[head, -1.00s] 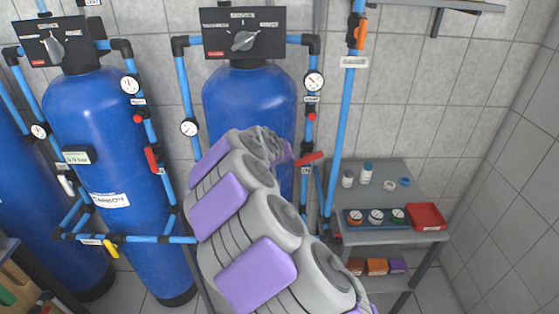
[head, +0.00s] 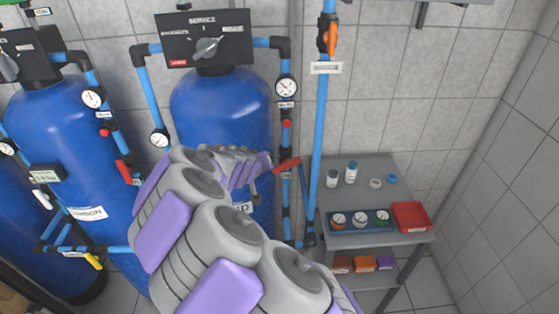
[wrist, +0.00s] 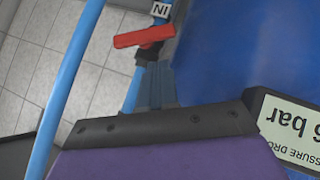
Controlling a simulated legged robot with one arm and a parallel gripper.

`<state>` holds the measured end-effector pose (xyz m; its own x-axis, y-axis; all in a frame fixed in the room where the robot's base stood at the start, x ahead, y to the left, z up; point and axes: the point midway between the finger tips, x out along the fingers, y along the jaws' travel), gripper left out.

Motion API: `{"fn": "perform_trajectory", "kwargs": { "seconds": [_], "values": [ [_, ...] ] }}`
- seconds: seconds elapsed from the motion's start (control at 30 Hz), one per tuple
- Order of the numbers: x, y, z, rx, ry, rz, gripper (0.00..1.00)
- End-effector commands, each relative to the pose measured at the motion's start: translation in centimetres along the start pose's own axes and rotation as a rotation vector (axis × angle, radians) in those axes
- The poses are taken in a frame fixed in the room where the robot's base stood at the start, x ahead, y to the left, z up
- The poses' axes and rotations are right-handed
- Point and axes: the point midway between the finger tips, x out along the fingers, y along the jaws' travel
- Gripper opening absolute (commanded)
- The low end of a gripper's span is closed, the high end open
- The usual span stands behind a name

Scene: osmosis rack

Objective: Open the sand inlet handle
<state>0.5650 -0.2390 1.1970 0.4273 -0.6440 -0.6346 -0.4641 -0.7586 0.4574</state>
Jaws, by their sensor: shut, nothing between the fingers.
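The red inlet handle (head: 287,165) sits on the blue pipe just right of the middle blue tank (head: 225,105), whose partly hidden label ends in "ND". In the wrist view the red handle (wrist: 144,38) lies across its pipe beside a tag reading "IN". In the wrist view my gripper's fingers (wrist: 158,75) are shut and empty, just below the red handle in the picture. A small gap seems to separate them; contact is hard to tell.
A pressure-drop sign (wrist: 290,130) is close at the right of the wrist view. A grey shelf table (head: 365,180) with bottles and a red tray (head: 410,216) stands right of the pipes. Another blue tank (head: 75,150) stands left. A tall blue pipe (head: 320,130) runs right of the handle.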

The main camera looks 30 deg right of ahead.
Motion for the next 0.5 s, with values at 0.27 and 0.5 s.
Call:
{"fn": "perform_trajectory", "kwargs": {
  "seconds": [0.27, 0.5],
  "values": [
    [0.6, 0.1, -0.1, -0.001, 0.000, -0.005, 0.00],
    [5.0, 1.5, 0.2, 0.009, -0.012, -0.016, 0.00]
  ]
}}
